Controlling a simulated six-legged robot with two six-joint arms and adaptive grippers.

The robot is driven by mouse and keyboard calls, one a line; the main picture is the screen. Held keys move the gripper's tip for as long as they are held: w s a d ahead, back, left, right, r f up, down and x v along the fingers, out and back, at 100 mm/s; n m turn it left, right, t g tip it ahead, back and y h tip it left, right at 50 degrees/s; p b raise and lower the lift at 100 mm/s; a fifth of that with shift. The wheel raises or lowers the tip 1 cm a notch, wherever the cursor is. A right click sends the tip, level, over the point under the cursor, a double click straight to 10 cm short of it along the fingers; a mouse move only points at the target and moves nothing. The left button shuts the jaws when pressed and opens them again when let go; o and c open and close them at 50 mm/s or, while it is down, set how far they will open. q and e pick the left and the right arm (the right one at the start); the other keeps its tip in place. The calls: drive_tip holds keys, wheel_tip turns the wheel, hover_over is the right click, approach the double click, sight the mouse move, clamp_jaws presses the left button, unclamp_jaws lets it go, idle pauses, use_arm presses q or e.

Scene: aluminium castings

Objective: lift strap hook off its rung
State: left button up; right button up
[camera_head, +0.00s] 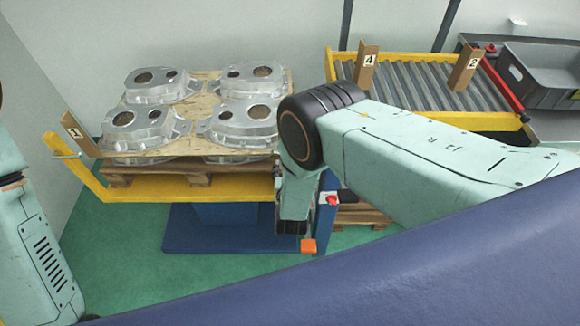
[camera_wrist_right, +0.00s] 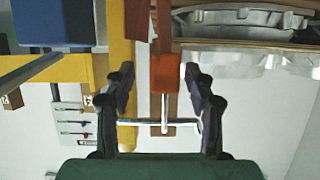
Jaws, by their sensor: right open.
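In the right wrist view, an orange block (camera_wrist_right: 167,74) hangs at the end of a reddish-brown strap, with a thin metal hook (camera_wrist_right: 165,112) on it. A pale horizontal bar (camera_wrist_right: 148,123), apparently the rung, meets the hook; exactly how they engage is unclear. My right gripper (camera_wrist_right: 162,98) is open, with one dark finger on either side of the orange block and a gap on both sides. In the head view my right gripper (camera_head: 291,228) points down beside the orange block (camera_head: 308,246); the hook and rung are hidden there. My left gripper is out of view.
Several aluminium castings (camera_head: 240,124) sit on a wooden pallet behind a yellow frame (camera_head: 180,188). A red knob (camera_head: 332,200) on a blue post stands close to my right gripper. A roller conveyor (camera_head: 420,85) and grey crate (camera_head: 540,75) are at back right. Green floor at front left is clear.

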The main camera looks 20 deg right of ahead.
drive_tip(key=shift+w+a, duration=0.2)
drive_tip(key=shift+a, duration=0.25)
drive_tip(key=shift+c, duration=0.5)
drive_tip(key=shift+s+d+r, duration=0.1)
drive_tip(key=shift+s+d, duration=0.1)
drive_tip(key=shift+d, duration=0.25)
drive_tip(key=c, duration=0.6)
drive_tip(key=shift+w+a, duration=0.1)
drive_tip(key=shift+a, duration=0.2)
clamp_jaws()
